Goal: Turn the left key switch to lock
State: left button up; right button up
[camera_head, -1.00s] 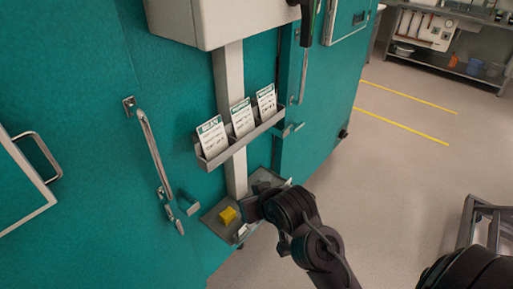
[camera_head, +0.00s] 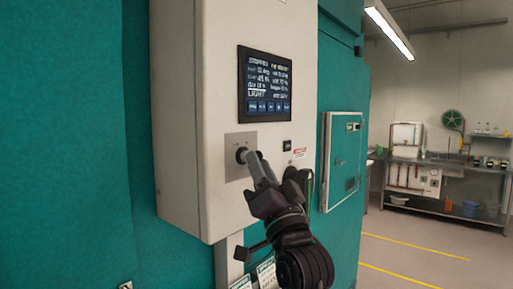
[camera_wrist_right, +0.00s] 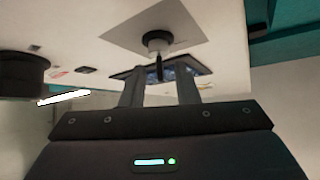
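The key switch (camera_head: 242,154) is a dark round lock on a square grey metal plate (camera_head: 234,168), low on the front of the white control box. In the right wrist view the switch (camera_wrist_right: 157,42) has a thin dark key (camera_wrist_right: 158,68) standing out of it. My right gripper (camera_head: 256,163) is just in front of the switch. In the right wrist view its two fingers (camera_wrist_right: 157,82) are apart, with the key showing between their tips; I cannot tell whether either touches it. The fingers partly hide the switch in the head view. My left gripper is not in view.
A lit display (camera_head: 265,85) sits above the switch on the white box (camera_head: 185,120). A large dark cylinder (camera_wrist_right: 22,72) stands out beside the switch in the right wrist view. A framed hatch (camera_head: 341,160) is to the right. The floor at far right is open.

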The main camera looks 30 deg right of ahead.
jog(key=shift+p+x, duration=0.55)
jog(key=shift+x, duration=0.8)
grip_shut()
jog(key=shift+d+f+n+t+y+b, duration=0.1)
jog(key=shift+f+n+t+y+b, duration=0.05)
jog(key=shift+n+y+b, duration=0.8)
jog(key=shift+f+n+t+y+b, duration=0.15)
jog(key=shift+n+y+b, duration=0.4)
jog(key=shift+n+y, duration=0.7)
jog(key=n+y+b, duration=0.2)
jog(key=n+y, duration=0.3)
jog(key=n, duration=0.1)
jog(key=n+g+y, duration=0.2)
jog(key=n+y, duration=0.1)
jog(key=n, duration=0.1)
jog(key=n+g+y+b, duration=0.1)
jog(key=n+g+y, duration=0.1)
jog(key=n+y, duration=0.2)
jog(key=shift+r+n, duration=0.1)
jog(key=shift+n, duration=0.2)
jog(key=shift+r+n+g+y+b, duration=0.1)
jog(key=shift+n+g+y+b, duration=0.15)
jog(key=shift+n+g+y, duration=1.2)
jog(key=shift+n+g+y+b, duration=0.25)
jog(key=shift+n+g+y, duration=0.65)
jog(key=shift+n, duration=1.05)
jog(key=shift+n+g, duration=0.4)
jog(key=shift+g, duration=0.15)
